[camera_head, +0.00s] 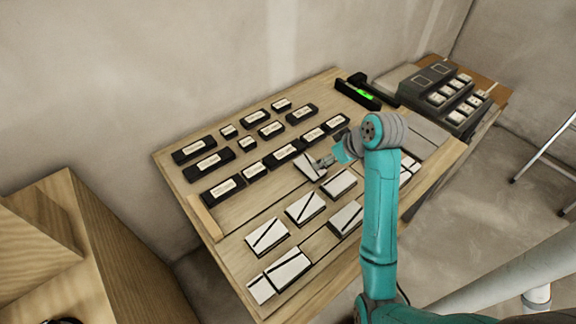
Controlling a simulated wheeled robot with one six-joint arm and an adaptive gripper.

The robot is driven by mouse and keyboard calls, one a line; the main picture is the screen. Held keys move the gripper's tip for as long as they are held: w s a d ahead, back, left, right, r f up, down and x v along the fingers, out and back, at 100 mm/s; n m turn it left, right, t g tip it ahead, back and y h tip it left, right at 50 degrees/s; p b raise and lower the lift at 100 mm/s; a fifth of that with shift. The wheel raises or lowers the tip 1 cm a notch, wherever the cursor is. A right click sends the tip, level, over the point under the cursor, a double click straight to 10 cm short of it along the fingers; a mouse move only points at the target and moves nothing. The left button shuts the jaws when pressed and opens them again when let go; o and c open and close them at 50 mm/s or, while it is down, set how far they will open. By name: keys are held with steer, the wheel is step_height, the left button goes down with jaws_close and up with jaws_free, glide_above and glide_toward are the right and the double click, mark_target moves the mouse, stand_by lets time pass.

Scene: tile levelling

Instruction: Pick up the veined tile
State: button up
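Several white tiles with a dark diagonal vein lie on the wooden table: one veined tile (266,238) at the left, another veined tile (305,208) to its right, and a veined tile (288,268) nearer the front. Another veined tile (345,218) lies beside my arm. My gripper (322,163) is over the middle of the table, pointing left. A pale tile (308,168) is at its fingertips, turned at an angle to the others. The fingers are too small to show whether they close on it.
The wooden table (235,262) has rows of black labelled blocks (285,152) at the back. A black level with a green vial (366,95) lies at the far edge. A grey stepped rack (440,97) stands beyond. My arm hides part of the right side.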

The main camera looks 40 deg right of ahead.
mark_target(310, 166)
steer(key=x, duration=0.4)
steer(key=shift+w+a+f, duration=0.15)
steer(key=shift+w+a, duration=0.1)
steer(key=shift+a, duration=0.1)
steer(key=shift+x, duration=3.2)
steer(key=shift+d, duration=0.1)
steer(key=shift+c, duration=0.2)
